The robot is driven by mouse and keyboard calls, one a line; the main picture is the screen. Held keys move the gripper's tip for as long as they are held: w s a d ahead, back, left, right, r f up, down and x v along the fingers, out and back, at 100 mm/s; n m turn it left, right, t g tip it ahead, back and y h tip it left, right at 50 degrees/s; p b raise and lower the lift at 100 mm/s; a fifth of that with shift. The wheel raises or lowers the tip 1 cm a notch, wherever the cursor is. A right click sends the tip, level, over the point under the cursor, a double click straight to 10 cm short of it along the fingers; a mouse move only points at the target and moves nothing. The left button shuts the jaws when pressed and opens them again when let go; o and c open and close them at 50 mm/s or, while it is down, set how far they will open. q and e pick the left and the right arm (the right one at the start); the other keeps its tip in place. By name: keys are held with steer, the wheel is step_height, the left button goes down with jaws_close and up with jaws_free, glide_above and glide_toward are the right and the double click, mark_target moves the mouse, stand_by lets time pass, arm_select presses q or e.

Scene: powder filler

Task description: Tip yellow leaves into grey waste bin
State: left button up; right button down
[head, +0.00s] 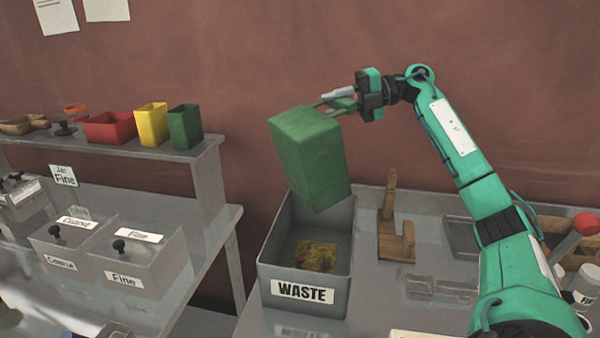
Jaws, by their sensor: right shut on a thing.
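The grey waste bin (304,292), labelled WASTE, stands on the right-hand table. Yellow-brown leaves (316,256) lie on its floor. My right gripper (338,100) is shut on a green container (310,155) and holds it above the bin. The container is tilted, with its closed side toward me. Its opening and whatever is inside are hidden. My left gripper is out of view.
A shelf at left holds a red tray (110,127), a yellow cup (151,124) and a green cup (185,126). Below it stand grey bins labelled Fine (140,262) and Coarse (62,240). A wooden stand (396,240) is close right of the waste bin.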

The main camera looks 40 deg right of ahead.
step_height(320, 180, up, 4)
steer(key=n+g+h+p, duration=0.1)
steer(key=h+p, duration=0.1)
steer(key=p, duration=0.4)
steer(key=g+h+p, duration=0.1)
steer(key=h+p, duration=0.2)
steer(key=p, duration=0.3)
steer(key=n+g+h+p, duration=0.1)
steer(key=h+p, duration=0.2)
steer(key=p, duration=0.3)
steer(key=shift+f+n, duration=0.25)
steer(key=shift+n, duration=0.05)
steer(key=shift+g+h+p, duration=0.3)
steer(key=shift+h+p, duration=0.2)
steer(key=shift+h, duration=0.5)
steer(key=shift+n+h, duration=0.3)
steer(key=shift+h, duration=0.1)
steer(key=shift+w+r+g+h, duration=0.1)
steer(key=shift+r+g+h, duration=0.1)
steer(key=shift+h, duration=0.4)
steer(key=shift+w+r+g+h, duration=0.1)
steer(key=shift+r+g+h, duration=0.1)
steer(key=shift+h, duration=0.4)
steer(key=shift+s, duration=0.1)
steer(key=shift+f, duration=0.1)
